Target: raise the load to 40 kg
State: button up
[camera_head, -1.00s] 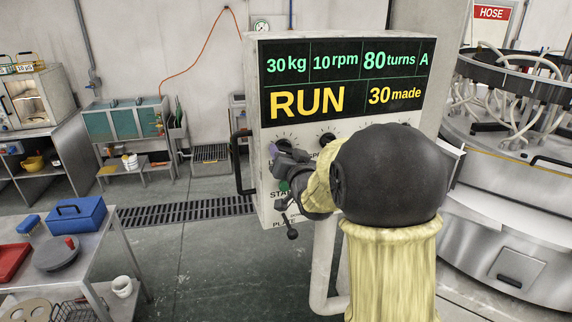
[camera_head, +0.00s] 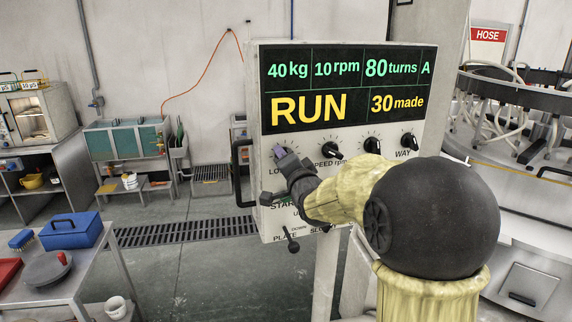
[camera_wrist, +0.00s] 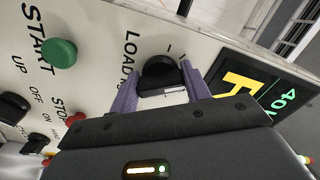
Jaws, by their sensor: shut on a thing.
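The control panel (camera_head: 350,205) stands in the middle of the head view. Its display (camera_head: 342,88) reads 40 kg, 10 rpm, 80 turns, A, RUN and 30 made. My gripper (camera_head: 281,154) is at the load knob at the panel's left end. In the wrist view, the black load knob (camera_wrist: 160,73) sits between the two purple fingers of my gripper (camera_wrist: 160,88), which are shut on it. The word LOAD shows beside it. In the head view the knob is mostly hidden by my gripper.
The speed knob (camera_head: 332,150) and other knobs sit to the right on the panel. The green START button (camera_wrist: 59,54) is near the load knob. A black side handle (camera_head: 238,172) and a lower lever (camera_head: 292,245) stick out. A steel table with a blue box (camera_head: 72,231) stands left.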

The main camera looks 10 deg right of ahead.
jog(key=shift+o, duration=0.2)
jog(key=o, duration=1)
jog(key=shift+c, duration=0.2)
jog(key=shift+s, duration=0.15)
jog(key=s+d+b, duration=0.1)
jog(key=s+b, duration=0.3)
jog(key=s, duration=1.3)
jog(key=shift+d, duration=0.4)
